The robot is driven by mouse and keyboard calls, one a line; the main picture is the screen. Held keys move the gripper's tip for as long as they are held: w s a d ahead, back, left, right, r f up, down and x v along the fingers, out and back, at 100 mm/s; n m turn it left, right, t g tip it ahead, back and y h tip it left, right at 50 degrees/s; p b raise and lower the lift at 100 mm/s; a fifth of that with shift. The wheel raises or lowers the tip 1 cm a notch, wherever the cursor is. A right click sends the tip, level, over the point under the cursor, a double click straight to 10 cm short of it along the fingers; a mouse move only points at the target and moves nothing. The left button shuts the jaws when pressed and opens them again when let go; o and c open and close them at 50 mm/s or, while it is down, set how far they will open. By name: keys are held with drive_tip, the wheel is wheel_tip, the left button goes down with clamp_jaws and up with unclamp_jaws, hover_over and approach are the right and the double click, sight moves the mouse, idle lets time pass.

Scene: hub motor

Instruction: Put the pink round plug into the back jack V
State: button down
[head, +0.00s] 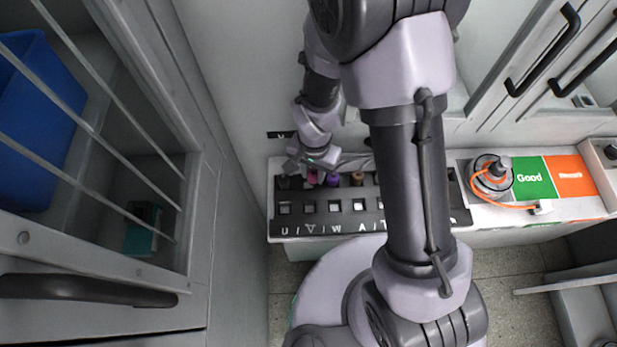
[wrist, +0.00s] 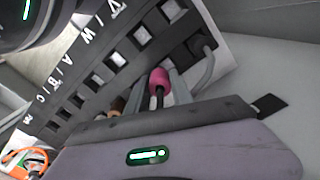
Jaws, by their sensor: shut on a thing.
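The pink round plug (wrist: 160,84) is between the fingers of my gripper (wrist: 162,92) in the wrist view, its dark stem showing below the pink part. In the head view the pink plug (head: 312,176) is partly hidden by my gripper (head: 306,168), low over the left back part of the black jack panel (head: 300,222). My gripper is shut on the plug. The letter V (wrist: 117,9) is printed along the panel's front edge. The fingers and the arm hide part of the back row, so I cannot tell whether the plug touches back jack V.
A purple plug (head: 332,180) and a brown plug (head: 357,179) stand to the right in the back row. A dark plug with a grey cable (wrist: 203,48) sits at the row's end. A hub motor (head: 490,176) with an orange cable stands beside green (head: 532,180) and orange (head: 569,175) areas.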

drive_tip(key=f, duration=0.1)
drive_tip(key=f+b, duration=0.1)
drive_tip(key=a+f+b, duration=0.1)
drive_tip(key=f, duration=0.1)
drive_tip(key=shift+w+a, duration=0.1)
drive_tip(key=shift+w, duration=0.3)
drive_tip(key=shift+r, duration=0.1)
drive_tip(key=shift+f, duration=0.2)
drive_tip(key=c, duration=1.1)
unclamp_jaws()
drive_tip(key=shift+r, duration=0.1)
drive_tip(key=shift+r, duration=0.1)
